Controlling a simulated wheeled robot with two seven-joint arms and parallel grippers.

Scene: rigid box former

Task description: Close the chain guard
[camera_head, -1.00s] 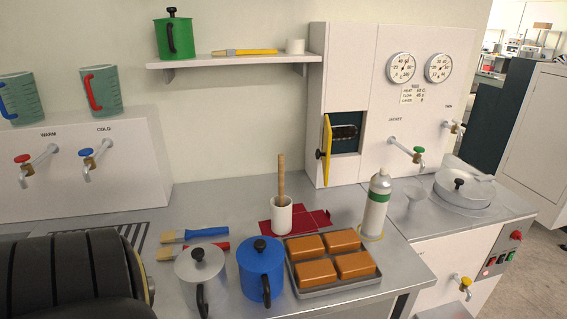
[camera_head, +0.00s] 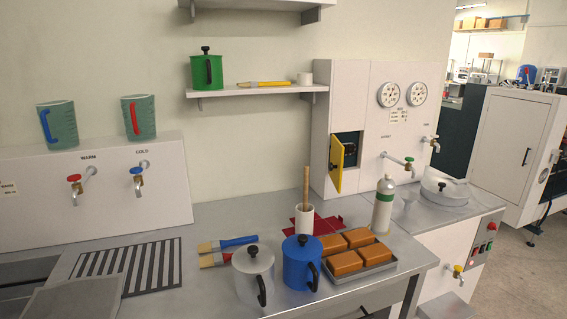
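The chain guard looks to be the small yellow door (camera_head: 337,169) on the white machine cabinet (camera_head: 348,93) at the right of the counter. It stands swung open on its left side, with a dark knob on it. Behind it a dark recess (camera_head: 347,140) shows, with a dark part inside that the door partly hides. Neither of my grippers shows in the head view.
A steel bottle (camera_head: 383,204), a cup with a wooden-handled tool (camera_head: 305,218), a tray of orange blocks (camera_head: 378,269), a blue pot (camera_head: 300,264) and a grey pot (camera_head: 253,275) crowd the counter before the cabinet. A shelf (camera_head: 255,90) hangs left of it.

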